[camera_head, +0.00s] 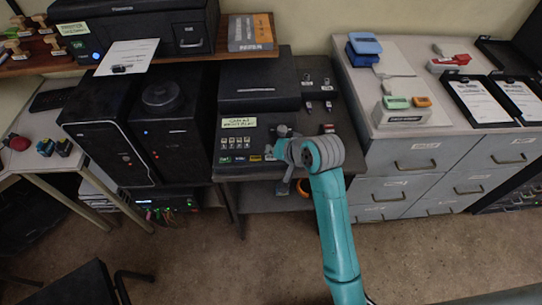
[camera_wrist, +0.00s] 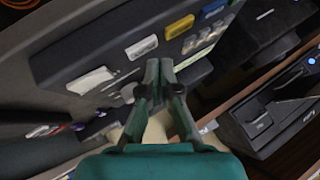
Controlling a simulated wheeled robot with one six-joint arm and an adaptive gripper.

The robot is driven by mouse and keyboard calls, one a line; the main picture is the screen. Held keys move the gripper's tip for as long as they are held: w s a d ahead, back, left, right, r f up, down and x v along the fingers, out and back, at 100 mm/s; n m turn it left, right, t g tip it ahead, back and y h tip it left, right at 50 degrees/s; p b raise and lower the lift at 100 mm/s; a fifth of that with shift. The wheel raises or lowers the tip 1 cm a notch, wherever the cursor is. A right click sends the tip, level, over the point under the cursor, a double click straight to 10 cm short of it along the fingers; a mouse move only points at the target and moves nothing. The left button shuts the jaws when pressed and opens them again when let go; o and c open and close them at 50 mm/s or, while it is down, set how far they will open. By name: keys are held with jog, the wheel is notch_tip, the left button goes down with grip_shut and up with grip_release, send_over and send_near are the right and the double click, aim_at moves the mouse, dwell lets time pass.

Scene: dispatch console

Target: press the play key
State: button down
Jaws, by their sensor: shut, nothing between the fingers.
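The dark console (camera_head: 237,142) stands on the desk in the head view, with a row of small coloured keys or labels (camera_head: 240,158) along its front. In the wrist view the console's face (camera_wrist: 115,60) shows a white piece (camera_wrist: 90,80), a pale piece (camera_wrist: 142,47) and a yellow piece (camera_wrist: 179,26). Small light buttons (camera_wrist: 203,35) lie beside them. I cannot read which one is the play key. My gripper (camera_wrist: 160,65) is shut and empty, its tips over the console edge near the pale piece. I cannot tell whether they touch it. My wrist hides part of the console in the head view.
A black tower computer (camera_head: 110,145) stands left of the console. Grey drawer cabinets (camera_head: 415,160) stand right, with a stapler (camera_head: 457,62) and clipboards (camera_head: 480,102) on top. A shelf with a printer (camera_head: 135,25) is behind. Open floor (camera_head: 240,265) lies in front.

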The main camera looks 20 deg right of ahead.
jog(key=shift+r, duration=0.1)
jog(key=shift+r, duration=2.45)
jog(key=shift+r, duration=0.1)
notch_tip(320, 180, up, 8)
jog(key=shift+f, duration=0.2)
